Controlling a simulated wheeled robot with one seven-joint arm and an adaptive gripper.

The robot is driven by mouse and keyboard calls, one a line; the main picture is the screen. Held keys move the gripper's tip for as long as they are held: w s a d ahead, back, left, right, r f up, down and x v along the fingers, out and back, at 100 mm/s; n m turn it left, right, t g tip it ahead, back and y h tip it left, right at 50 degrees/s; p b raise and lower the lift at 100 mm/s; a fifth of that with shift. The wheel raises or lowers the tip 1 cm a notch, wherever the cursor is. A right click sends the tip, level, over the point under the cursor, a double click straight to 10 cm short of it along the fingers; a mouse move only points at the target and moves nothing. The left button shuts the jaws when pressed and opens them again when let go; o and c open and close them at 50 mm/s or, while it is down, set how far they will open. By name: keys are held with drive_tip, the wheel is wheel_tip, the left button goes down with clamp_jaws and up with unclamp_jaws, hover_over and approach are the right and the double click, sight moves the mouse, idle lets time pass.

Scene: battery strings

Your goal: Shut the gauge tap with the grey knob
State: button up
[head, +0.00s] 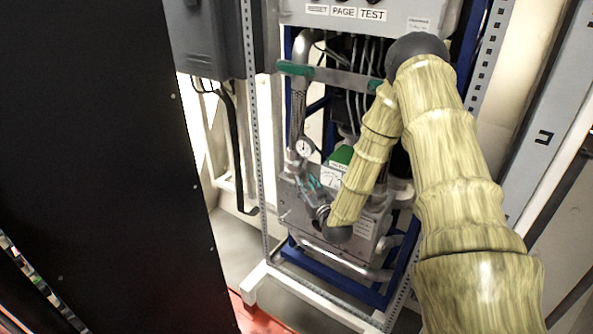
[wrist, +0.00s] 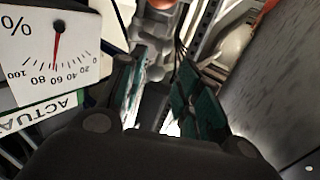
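A small round gauge (head: 305,147) with a white dial sits on the vertical pipe at the left of the unit in the head view. The grey knob of its tap cannot be clearly told apart from the grey pipework around it. My gripper (head: 308,182) is just below the gauge, in front of the grey box, with its fingers pointing up. In the wrist view my gripper (wrist: 165,88) has its green-padded fingers apart, and nothing is clearly held between them. Whether a finger touches the pipework cannot be told.
A white percent meter (wrist: 52,48) is close to the left finger in the wrist view. A metal pipe (head: 297,115) rises above the gauge. White frame posts (head: 258,130) flank the unit. A black cabinet (head: 95,170) fills the left.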

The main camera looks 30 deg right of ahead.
sight(297, 172)
drive_tip(key=w, duration=0.2)
drive_tip(key=w+d+p, duration=0.1)
drive_tip(key=w, duration=0.2)
drive_tip(key=w+p, duration=0.1)
drive_tip(key=w, duration=0.2)
drive_tip(key=shift+d, duration=0.3)
drive_tip(key=c, duration=0.7)
